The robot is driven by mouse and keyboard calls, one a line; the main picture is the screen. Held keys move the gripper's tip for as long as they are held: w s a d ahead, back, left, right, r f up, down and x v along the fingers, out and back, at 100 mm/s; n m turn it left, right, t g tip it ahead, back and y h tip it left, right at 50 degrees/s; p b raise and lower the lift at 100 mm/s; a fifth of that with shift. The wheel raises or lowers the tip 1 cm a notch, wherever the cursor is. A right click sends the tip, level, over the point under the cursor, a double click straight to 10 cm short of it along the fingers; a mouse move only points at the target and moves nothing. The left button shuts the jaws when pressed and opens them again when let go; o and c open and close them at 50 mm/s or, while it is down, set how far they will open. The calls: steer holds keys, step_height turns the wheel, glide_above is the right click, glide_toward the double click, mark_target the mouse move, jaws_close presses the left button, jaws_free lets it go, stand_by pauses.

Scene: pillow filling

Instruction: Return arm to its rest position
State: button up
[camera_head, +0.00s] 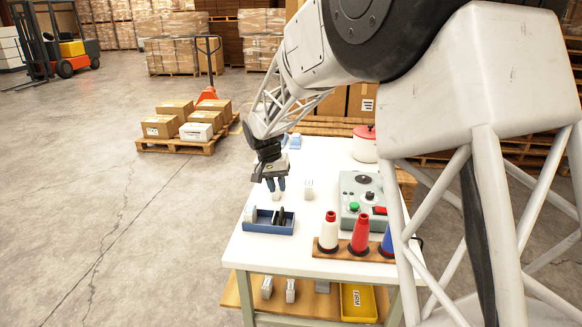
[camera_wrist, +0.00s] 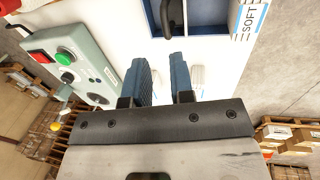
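My gripper (camera_head: 276,185) hangs over the left part of the white table (camera_head: 325,160), its blue fingers pointing down. In the wrist view its fingers (camera_wrist: 163,72) stand apart with a gap between them, and I see nothing clearly held. A small white block (camera_head: 276,196) shows just below the fingertips, and another white block (camera_head: 308,189) stands to their right. In the wrist view a pale block (camera_wrist: 197,76) shows beside the right finger, apart from the grip.
A blue divided tray (camera_head: 281,229) holds a dark item in front of the gripper. A grey control box (camera_head: 352,211) with buttons, a red-lidded pot (camera_head: 364,150) and a rack of spools (camera_head: 328,252) take up the right side. A yellow bin (camera_head: 359,318) is below.

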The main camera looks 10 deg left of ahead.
steer(key=s+d+r+t+y, duration=0.1)
steer(key=s+d+r, duration=0.5)
steer(key=s+d, duration=0.4)
steer(key=s+d+r, duration=0.6)
steer(key=s+d, duration=0.2)
steer(key=d, duration=0.3)
steer(key=s+d+f, duration=0.1)
steer(key=s+d, duration=0.3)
steer(key=s, duration=0.4)
steer(key=s+d+t, duration=0.1)
steer(key=s+d, duration=0.3)
steer(key=s, duration=0.5)
steer(key=s+d+f+y, duration=0.1)
steer(key=s+d, duration=0.3)
steer(key=s, duration=0.4)
steer(key=shift+s+d+f+t, duration=0.2)
steer(key=shift+f+t, duration=0.1)
steer(key=shift+f, duration=0.05)
